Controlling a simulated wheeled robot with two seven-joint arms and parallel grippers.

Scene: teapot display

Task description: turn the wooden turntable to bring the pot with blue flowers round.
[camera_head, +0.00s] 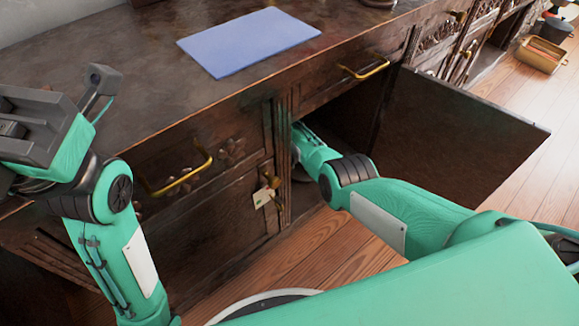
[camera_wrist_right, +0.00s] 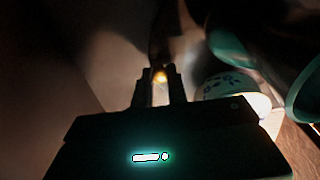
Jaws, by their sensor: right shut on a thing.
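My right arm reaches into the open, dark cabinet in the head view, and its gripper is hidden there. In the right wrist view my right gripper (camera_wrist_right: 160,78) is shut on a small, brightly lit thing, too blurred to identify. A white pot with blue flowers (camera_wrist_right: 232,86) stands just right of the fingers, partly hidden behind the gripper body. The wooden turntable cannot be made out clearly. My left gripper (camera_head: 98,92) is raised at the far left, in front of the sideboard top, holding nothing that I can see; its finger gap is unclear.
The cabinet door (camera_head: 465,135) stands open to the right of my right arm. A blue mat (camera_head: 248,42) lies on the sideboard top. A dark green rounded thing (camera_wrist_right: 305,95) is at the wrist view's right edge. A basket (camera_head: 541,55) stands far right.

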